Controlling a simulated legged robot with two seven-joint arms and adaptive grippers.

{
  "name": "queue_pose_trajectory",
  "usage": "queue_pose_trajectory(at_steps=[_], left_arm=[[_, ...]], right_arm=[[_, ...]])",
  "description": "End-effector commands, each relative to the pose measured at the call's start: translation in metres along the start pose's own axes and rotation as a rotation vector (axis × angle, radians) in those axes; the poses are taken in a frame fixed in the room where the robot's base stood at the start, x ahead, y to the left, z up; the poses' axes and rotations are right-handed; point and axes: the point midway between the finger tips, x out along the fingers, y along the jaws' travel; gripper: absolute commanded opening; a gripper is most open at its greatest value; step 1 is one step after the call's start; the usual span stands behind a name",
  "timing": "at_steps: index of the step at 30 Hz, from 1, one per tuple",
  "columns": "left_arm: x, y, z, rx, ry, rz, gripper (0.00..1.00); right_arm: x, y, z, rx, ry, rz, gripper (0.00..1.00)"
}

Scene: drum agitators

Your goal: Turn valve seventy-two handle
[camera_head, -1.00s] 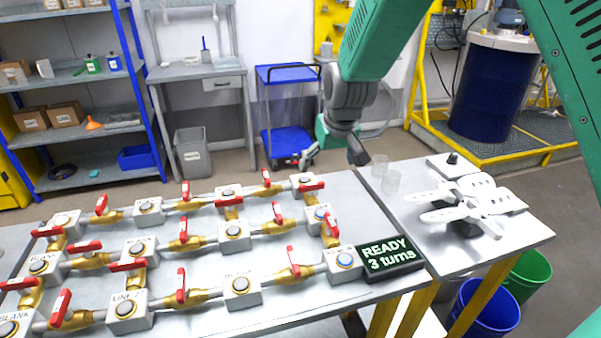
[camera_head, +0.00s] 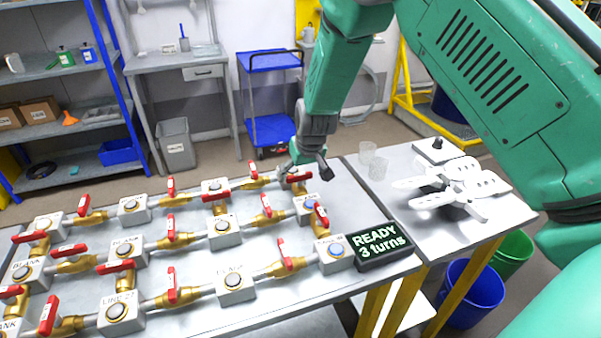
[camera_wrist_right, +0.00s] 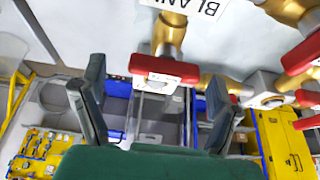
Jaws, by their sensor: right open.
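My right gripper (camera_head: 304,170) is open over the far right corner of the valve bench, close to a red valve handle (camera_head: 297,177). In the right wrist view, a red handle (camera_wrist_right: 165,68) with a small white tag lies between the spread fingers of the gripper (camera_wrist_right: 155,80), on a brass valve body (camera_wrist_right: 170,32). I cannot tell whether a finger touches it. The tag is too small to read, so I cannot tell which handle is valve seventy-two. My left gripper is not in view.
Several other red-handled brass valves and grey blocks, like the one (camera_head: 235,284) at the front, fill the bench. A black display (camera_head: 383,245) reads "READY 3 turns". A white multi-armed part (camera_head: 455,187) lies on the right table. Blue (camera_head: 470,295) and green (camera_head: 512,254) bins stand below.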

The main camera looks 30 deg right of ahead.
Motion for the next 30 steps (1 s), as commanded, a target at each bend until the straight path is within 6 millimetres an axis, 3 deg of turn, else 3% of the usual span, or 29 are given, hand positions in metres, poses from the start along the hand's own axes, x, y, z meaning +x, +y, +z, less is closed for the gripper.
queue_pose_trajectory(at_steps=[11,12,16,30], left_arm=[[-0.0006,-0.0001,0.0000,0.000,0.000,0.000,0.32],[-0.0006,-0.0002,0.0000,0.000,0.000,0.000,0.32],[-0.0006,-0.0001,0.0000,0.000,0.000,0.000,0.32],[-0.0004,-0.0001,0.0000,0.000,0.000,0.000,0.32]], right_arm=[[0.0088,0.0001,-0.0003,-0.001,0.000,-0.001,0.83],[0.0087,0.0001,-0.0003,-0.001,0.000,-0.001,0.79],[0.0087,0.0000,-0.0003,-0.001,0.000,-0.001,0.34],[0.0096,0.0007,-0.0002,-0.062,-0.002,-0.028,0.32]])
